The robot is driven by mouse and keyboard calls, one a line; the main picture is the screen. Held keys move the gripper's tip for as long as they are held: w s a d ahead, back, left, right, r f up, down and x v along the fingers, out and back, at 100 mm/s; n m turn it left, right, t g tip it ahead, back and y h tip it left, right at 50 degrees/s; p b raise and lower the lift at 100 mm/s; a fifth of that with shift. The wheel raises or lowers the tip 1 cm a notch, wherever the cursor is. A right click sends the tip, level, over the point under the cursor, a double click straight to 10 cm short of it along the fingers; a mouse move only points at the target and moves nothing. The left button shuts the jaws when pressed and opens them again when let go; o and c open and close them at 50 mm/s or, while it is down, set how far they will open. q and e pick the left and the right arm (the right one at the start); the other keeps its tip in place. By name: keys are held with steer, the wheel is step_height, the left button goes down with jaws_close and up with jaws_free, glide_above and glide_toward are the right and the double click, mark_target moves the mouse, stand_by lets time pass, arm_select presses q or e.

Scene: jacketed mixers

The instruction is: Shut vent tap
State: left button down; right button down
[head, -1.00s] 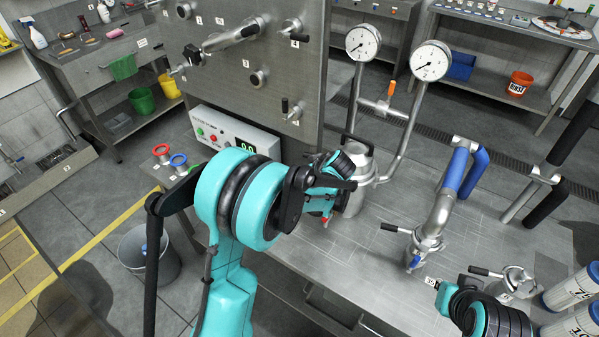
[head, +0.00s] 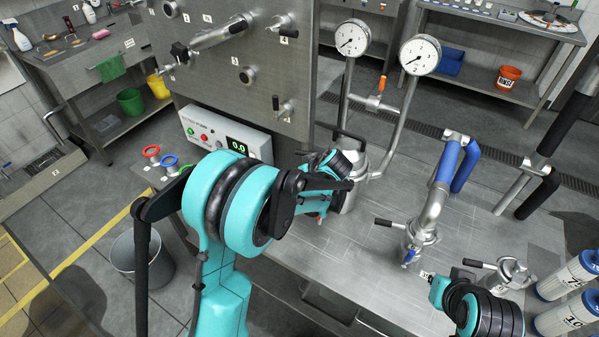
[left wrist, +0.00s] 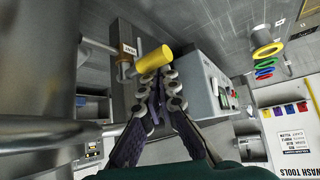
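A tap with a thick yellow handle (left wrist: 152,62) is in the left wrist view, beside a grey metal block. A small tag (left wrist: 128,49) sits by it, its lettering too small to read surely. My left gripper (left wrist: 159,76) has its fingers drawn together just below the handle's free end, with nothing visible between them. Whether the tips touch the handle I cannot tell. In the head view my left wrist covers this tap and the fingers, beside the steel jacketed mixer (head: 352,186).
Two gauges (head: 352,38) on pipes rise behind the mixer, with an orange-handled valve (head: 382,85) between them. A controller box (head: 228,134) stands left of it. A blue-gripped pipe (head: 446,165) stands on the steel bench (head: 345,258). The bench's front middle is clear.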

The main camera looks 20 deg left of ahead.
arm_select(q)
steer(key=shift+s+d+f, duration=0.1)
steer(key=shift+s+d, duration=0.05)
steer(key=shift+d, duration=0.1)
steer(key=v, duration=1.2)
steer(key=s+a+m+t+h, duration=0.1)
steer(key=s+m+h, duration=0.5)
steer(key=s, duration=1.6)
steer(key=m, duration=0.3)
steer(key=shift+a+m+t, duration=0.25)
steer(key=shift+m+t, duration=0.05)
steer(key=shift+m, duration=0.1)
steer(key=shift+s, duration=0.15)
